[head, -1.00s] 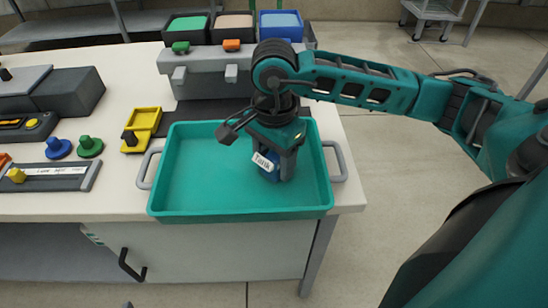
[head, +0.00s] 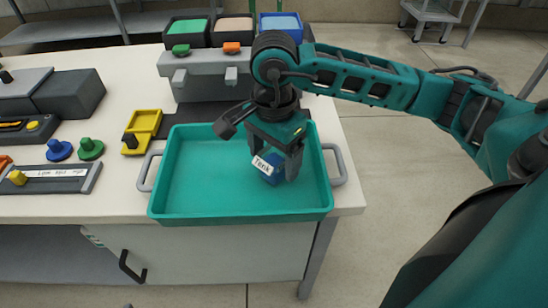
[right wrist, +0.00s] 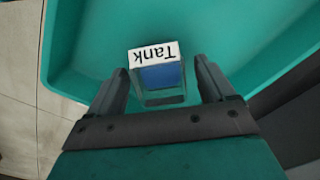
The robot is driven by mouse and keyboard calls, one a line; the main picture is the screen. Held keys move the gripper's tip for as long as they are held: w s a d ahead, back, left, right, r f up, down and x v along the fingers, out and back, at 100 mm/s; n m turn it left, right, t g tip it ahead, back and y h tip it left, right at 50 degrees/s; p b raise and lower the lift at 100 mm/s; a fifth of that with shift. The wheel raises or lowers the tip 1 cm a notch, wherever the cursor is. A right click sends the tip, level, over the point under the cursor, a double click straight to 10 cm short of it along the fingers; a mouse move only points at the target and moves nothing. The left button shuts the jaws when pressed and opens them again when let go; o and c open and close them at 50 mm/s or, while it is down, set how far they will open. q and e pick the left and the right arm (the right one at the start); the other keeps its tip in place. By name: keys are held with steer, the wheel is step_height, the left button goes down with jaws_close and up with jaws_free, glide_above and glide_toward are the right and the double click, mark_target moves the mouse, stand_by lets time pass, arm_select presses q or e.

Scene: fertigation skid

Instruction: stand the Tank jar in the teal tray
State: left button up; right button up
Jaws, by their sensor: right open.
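The Tank jar (head: 271,179) is a small blue-filled jar with a white "Tank" label, inside the teal tray (head: 195,190), right of its middle. In the right wrist view the jar (right wrist: 160,76) shows between the two finger tips, with gaps at both sides. My right gripper (head: 279,166) is open around or just above the jar and partly hides it. The label sits at a slant in the head view; I cannot tell whether the jar stands fully upright. My left gripper is not in view.
The tray's raised rim and grey side handles (head: 338,164) surround the jar. The tray's left half is empty. A grey block rack (head: 205,62) with coloured bins stands behind. A yellow holder (head: 142,124) and green and blue knobs (head: 90,148) lie left.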

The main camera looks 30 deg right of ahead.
step_height(320, 180, up, 10)
steer(key=p, duration=0.1)
steer(key=shift+r, duration=0.25)
stand_by(0.4)
